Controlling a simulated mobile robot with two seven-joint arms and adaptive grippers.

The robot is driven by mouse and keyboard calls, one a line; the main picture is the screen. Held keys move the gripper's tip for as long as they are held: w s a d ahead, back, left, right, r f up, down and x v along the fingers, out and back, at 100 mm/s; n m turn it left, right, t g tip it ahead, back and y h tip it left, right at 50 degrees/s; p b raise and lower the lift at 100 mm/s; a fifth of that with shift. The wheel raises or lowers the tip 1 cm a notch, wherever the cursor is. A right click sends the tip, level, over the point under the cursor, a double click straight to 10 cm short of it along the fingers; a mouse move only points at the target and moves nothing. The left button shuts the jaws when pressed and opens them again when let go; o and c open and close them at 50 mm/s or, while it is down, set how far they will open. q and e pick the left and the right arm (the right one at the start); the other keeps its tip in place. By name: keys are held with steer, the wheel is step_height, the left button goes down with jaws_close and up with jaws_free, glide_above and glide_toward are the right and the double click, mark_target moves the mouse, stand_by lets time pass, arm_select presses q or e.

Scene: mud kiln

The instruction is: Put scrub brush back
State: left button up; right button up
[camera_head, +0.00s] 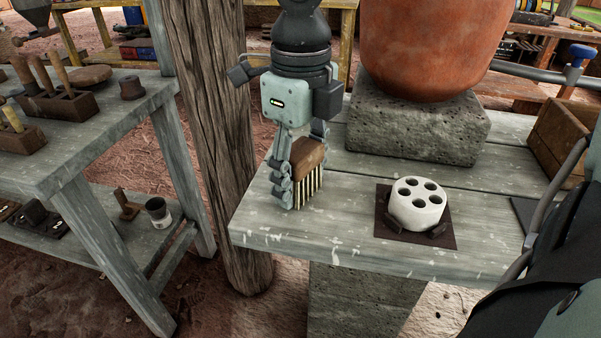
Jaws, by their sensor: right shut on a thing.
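The scrub brush (306,160) has a brown wooden back and pale bristles that point down. My right gripper (297,178) comes down from above and is shut on the brush. The brush is over the left end of the grey plank table (345,233); I cannot tell whether its bristles touch the boards. My left gripper does not show.
A white round block with several holes (416,203) stands on a dark square plate (385,233) at right. Behind are a stone block (420,128) and a large clay pot (430,45). A wooden post (205,90) stands left, beside another workbench (125,125) holding tools.

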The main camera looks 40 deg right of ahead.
mark_target(300, 149)
steer(key=o, duration=1.1)
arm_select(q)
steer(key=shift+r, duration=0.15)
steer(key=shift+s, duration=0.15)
arm_select(e)
steer(key=shift+r+p, duration=0.2)
steer(key=shift+p, duration=0.1)
steer(key=shift+r, duration=0.35)
step_height(300, 149, up, 10)
steer(key=shift+p, duration=0.35)
steer(key=shift+r, duration=0.65)
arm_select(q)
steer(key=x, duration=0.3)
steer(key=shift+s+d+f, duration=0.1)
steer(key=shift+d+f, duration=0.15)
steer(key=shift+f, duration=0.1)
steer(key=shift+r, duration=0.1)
